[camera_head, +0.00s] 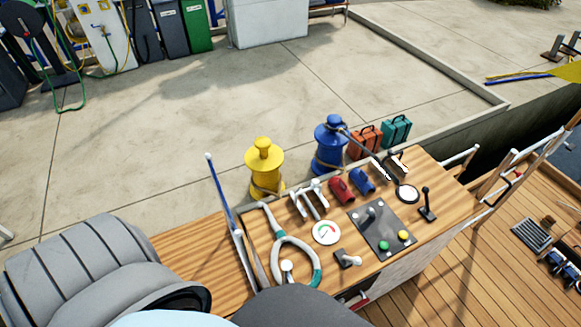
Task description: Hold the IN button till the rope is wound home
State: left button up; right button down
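A dark control plate (366,230) is set on the wooden console. No lettering is readable, so I cannot tell which button is IN. Brown rope shows around the foot of the yellow drum; how much is wound is too small to tell. Neither of my grippers shows in this view.
Orange (365,143) and teal (396,131) cases stand behind.

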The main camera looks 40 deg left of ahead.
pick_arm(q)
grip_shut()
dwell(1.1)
